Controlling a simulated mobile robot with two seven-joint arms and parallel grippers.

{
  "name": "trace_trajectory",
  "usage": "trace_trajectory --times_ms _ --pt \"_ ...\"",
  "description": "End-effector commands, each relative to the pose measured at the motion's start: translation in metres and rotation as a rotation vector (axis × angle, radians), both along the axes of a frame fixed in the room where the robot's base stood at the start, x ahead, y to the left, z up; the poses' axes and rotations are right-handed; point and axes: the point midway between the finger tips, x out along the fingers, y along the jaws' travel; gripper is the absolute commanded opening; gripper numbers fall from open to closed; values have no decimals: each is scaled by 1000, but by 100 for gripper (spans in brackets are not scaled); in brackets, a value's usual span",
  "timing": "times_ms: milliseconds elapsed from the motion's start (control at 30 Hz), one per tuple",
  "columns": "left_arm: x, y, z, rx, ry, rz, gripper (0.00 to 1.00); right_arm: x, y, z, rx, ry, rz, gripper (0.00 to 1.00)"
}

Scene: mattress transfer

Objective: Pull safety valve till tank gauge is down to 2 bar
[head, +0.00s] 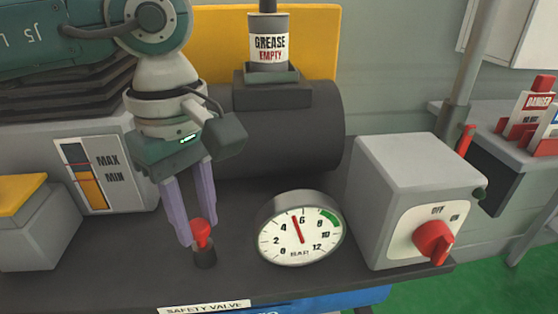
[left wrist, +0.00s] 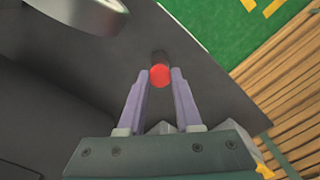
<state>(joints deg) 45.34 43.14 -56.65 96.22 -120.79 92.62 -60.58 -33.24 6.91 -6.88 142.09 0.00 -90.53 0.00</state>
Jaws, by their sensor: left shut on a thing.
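The safety valve is a red knob (head: 202,232) on a short dark stem (head: 204,257), standing on the dark bench top behind the "SAFETY VALVE" label (head: 205,307). My left gripper (head: 197,234) comes down from above with its purple fingers shut on the red knob. The left wrist view shows the knob (left wrist: 159,76) between the fingertips. The round tank gauge (head: 300,256) stands to the right of the valve. Its red needle points between 4 and 6, at about 5 bar. My right gripper is not in view.
A grey switch box (head: 391,181) with a red rotary knob (head: 433,242) stands right of the gauge. A dark cylindrical tank (head: 317,130) lies behind, under a grease cup (head: 268,45) marked empty. A MAX/MIN level indicator (head: 84,176) is at left.

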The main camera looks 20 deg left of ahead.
Motion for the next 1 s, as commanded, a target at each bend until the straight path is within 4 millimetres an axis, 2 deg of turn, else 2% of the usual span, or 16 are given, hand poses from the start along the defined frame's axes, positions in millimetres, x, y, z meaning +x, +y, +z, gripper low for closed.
trace_trajectory --times_ms 667,867,1000 --pt "0 0 0 0 1 0 0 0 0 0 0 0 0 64" --pt "1 0 17 -1 -3 -2 0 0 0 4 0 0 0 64" --pt "0 0 16 -2 0 0 0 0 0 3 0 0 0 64"
